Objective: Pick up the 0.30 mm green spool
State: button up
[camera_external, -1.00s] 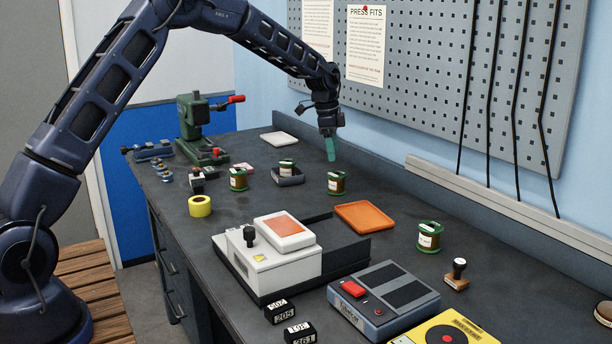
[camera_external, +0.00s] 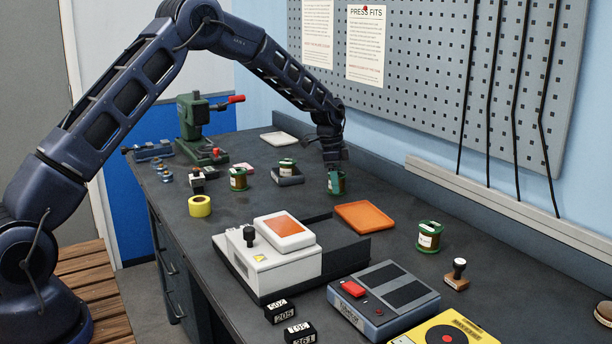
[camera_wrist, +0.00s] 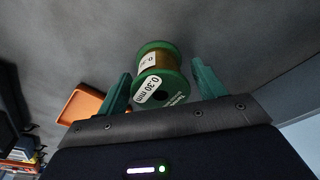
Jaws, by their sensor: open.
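The green spool (camera_wrist: 160,69) with copper-coloured winding lies between my gripper's two green fingers in the wrist view, and its label reads 0.30 mm. The same spool (camera_external: 337,186) stands on the dark bench in the external view, its upper part partly covered by my gripper. My gripper (camera_wrist: 163,82) is open, with one finger on each side of the spool. It comes down from above in the external view (camera_external: 335,172). I cannot tell whether the fingers touch the spool.
An orange tray (camera_external: 366,217) lies just in front of the spool. The pegboard wall (camera_external: 440,70) rises behind.

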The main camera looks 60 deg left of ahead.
jog(key=shift+f, duration=0.5)
jog(key=shift+w+r, duration=0.1)
jog(key=c, duration=1.2)
jog(key=shift+c, duration=0.2)
